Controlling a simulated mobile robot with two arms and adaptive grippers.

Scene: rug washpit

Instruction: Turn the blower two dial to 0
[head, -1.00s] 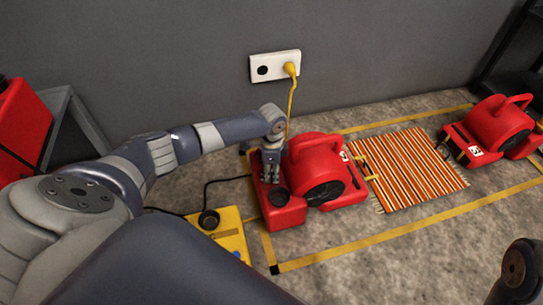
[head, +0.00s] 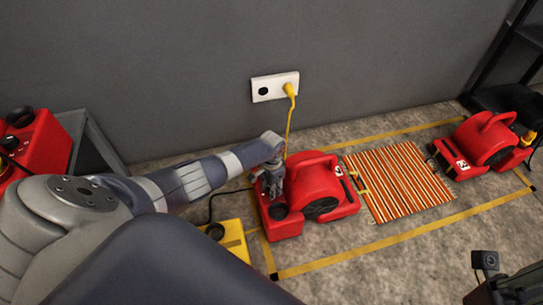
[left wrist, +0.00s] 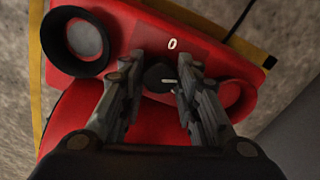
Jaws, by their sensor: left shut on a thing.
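The near red blower (head: 322,180) stands on the floor below the wall outlet; I cannot read its number label clearly. My left gripper (head: 270,187) is at the left end of its top. In the left wrist view, my left gripper (left wrist: 160,82) is shut on a black dial (left wrist: 157,74), one finger on each side. A short white mark on the dial lies roughly sideways in that view. A white 0 (left wrist: 172,44) is printed on the red panel beyond the dial. The fingers hide the dial's sides. My right gripper's fingers are not in view.
A yellow cord (head: 290,120) runs from the outlet (head: 264,91) behind the blower. A yellow box (head: 232,240) stands left of it. A striped rug (head: 400,185) and another red blower (head: 482,148) are to the right.

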